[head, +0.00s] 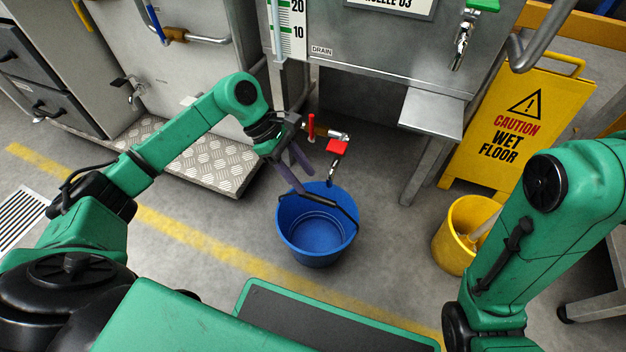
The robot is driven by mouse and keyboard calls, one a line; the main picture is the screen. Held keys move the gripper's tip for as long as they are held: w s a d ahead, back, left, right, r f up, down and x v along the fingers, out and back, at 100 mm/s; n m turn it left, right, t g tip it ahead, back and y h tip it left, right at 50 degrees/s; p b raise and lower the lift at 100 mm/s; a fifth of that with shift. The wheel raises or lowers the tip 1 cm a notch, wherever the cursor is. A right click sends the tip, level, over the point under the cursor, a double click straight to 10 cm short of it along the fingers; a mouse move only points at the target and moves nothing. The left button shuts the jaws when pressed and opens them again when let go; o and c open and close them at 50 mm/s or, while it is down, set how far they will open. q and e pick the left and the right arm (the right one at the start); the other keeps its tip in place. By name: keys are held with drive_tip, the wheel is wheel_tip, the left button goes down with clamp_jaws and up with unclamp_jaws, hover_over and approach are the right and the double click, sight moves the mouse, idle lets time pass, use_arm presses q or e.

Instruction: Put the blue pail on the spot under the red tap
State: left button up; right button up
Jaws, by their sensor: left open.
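The blue pail (317,240) stands upright on the grey floor in the middle of the head view, empty, with its dark handle (330,205) lying across the top. The red tap (337,147) sticks out from the pipe at the tank's lower edge, and its spout hangs just beyond the pail's far rim in the picture. My left gripper (297,176) is open at the pail's far left rim, its fingers pointing down near the handle; I cannot tell if they touch it. The floor spot under the tap is not clearly visible. My right gripper is out of view.
A yellow bucket (448,245) stands right of the pail, in front of a yellow wet floor sign (505,125). A metal tank (400,60) with a green-handled tap (462,40) is behind. A tread-plate step (200,160) lies left. Floor left of the pail is free.

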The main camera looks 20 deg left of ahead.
use_arm(q)
drive_tip(key=shift+a+r, duration=0.2)
